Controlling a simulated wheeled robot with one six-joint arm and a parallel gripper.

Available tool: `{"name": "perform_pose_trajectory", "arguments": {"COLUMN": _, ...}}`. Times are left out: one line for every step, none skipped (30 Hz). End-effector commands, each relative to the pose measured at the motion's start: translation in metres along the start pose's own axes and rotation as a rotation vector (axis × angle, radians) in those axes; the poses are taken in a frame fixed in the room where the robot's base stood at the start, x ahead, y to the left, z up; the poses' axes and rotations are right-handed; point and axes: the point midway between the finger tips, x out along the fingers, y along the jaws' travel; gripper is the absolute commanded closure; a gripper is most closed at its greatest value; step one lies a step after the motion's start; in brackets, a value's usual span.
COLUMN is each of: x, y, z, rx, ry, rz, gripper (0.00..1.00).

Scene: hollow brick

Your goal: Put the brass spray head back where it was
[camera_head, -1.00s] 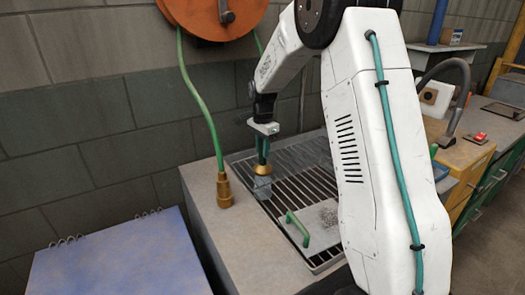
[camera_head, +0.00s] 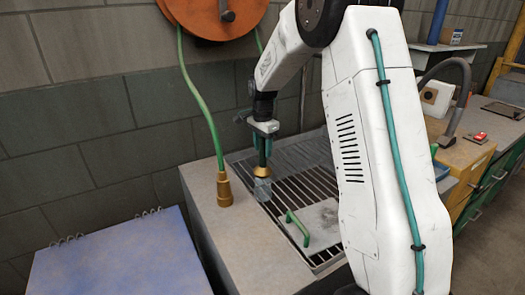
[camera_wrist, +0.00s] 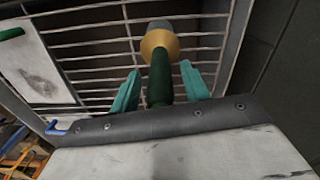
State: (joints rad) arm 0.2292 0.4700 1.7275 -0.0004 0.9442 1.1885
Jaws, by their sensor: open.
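A green hose ends in a stepped brass fitting (camera_head: 224,190), upright on the pale counter ledge, clear of my gripper. A separate tool with a brass collar (camera_head: 262,171), dark green handle and grey lower end is upright over the sink grate. I cannot tell which brass piece is the spray head. My gripper (camera_head: 263,135) is above the collared tool. In the wrist view my teal fingers (camera_wrist: 161,85) are open on both sides of the dark green handle (camera_wrist: 159,82), with gaps. The tool's brass collar (camera_wrist: 159,44) lies beyond the fingertips. Its lower contact is unclear.
The barred grate (camera_head: 300,185) carries a pale plate with a green handle (camera_head: 298,229). An orange hose reel (camera_head: 215,15) hangs on the block wall. A blue-topped surface (camera_head: 120,258) is at lower left. My arm hides part of the sink's right side.

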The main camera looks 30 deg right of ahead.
Motion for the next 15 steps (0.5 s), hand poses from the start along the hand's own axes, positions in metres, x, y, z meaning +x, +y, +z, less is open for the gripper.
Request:
{"name": "perform_pose_trajectory", "arguments": {"x": -0.011, "y": 0.000, "z": 0.000, "rx": 0.000, "ry": 0.001, "rz": -0.003, "gripper": 0.54}}
{"name": "perform_pose_trajectory", "arguments": {"x": -0.018, "y": 0.000, "z": 0.000, "rx": 0.000, "ry": 0.002, "rz": -0.004, "gripper": 0.54}}
{"name": "perform_pose_trajectory", "arguments": {"x": -0.026, "y": -0.001, "z": 0.000, "rx": 0.000, "ry": 0.002, "rz": -0.004, "gripper": 0.54}}
{"name": "perform_pose_trajectory", "arguments": {"x": -0.033, "y": -0.001, "z": 0.000, "rx": 0.000, "ry": 0.002, "rz": -0.005, "gripper": 0.54}}
{"name": "perform_pose_trajectory", "arguments": {"x": -0.040, "y": -0.001, "z": 0.000, "rx": 0.000, "ry": 0.002, "rz": -0.005, "gripper": 0.54}}
{"name": "perform_pose_trajectory", "arguments": {"x": -0.049, "y": -0.001, "z": 0.000, "rx": 0.000, "ry": 0.002, "rz": -0.005, "gripper": 0.54}}
{"name": "perform_pose_trajectory", "arguments": {"x": -0.056, "y": 0.000, "z": 0.000, "rx": 0.000, "ry": 0.002, "rz": -0.004, "gripper": 0.54}}
{"name": "perform_pose_trajectory", "arguments": {"x": -0.062, "y": 0.000, "z": 0.000, "rx": 0.000, "ry": 0.002, "rz": -0.004, "gripper": 0.54}}
{"name": "perform_pose_trajectory", "arguments": {"x": -0.070, "y": -0.001, "z": 0.000, "rx": 0.000, "ry": 0.001, "rz": -0.004, "gripper": 0.54}}
{"name": "perform_pose_trajectory", "arguments": {"x": -0.075, "y": 0.000, "z": 0.000, "rx": 0.000, "ry": 0.001, "rz": -0.003, "gripper": 0.54}}
{"name": "perform_pose_trajectory", "arguments": {"x": -0.081, "y": 0.000, "z": 0.000, "rx": 0.000, "ry": 0.001, "rz": -0.004, "gripper": 0.54}}
{"name": "perform_pose_trajectory", "arguments": {"x": -0.087, "y": 0.000, "z": 0.000, "rx": 0.000, "ry": 0.001, "rz": -0.003, "gripper": 0.54}}
{"name": "perform_pose_trajectory", "arguments": {"x": -0.091, "y": 0.000, "z": 0.000, "rx": 0.000, "ry": 0.001, "rz": -0.003, "gripper": 0.54}}
{"name": "perform_pose_trajectory", "arguments": {"x": -0.094, "y": 0.000, "z": 0.000, "rx": 0.000, "ry": 0.001, "rz": -0.003, "gripper": 0.54}}
{"name": "perform_pose_trajectory", "arguments": {"x": -0.098, "y": 0.000, "z": 0.000, "rx": 0.000, "ry": 0.000, "rz": -0.001, "gripper": 0.54}}
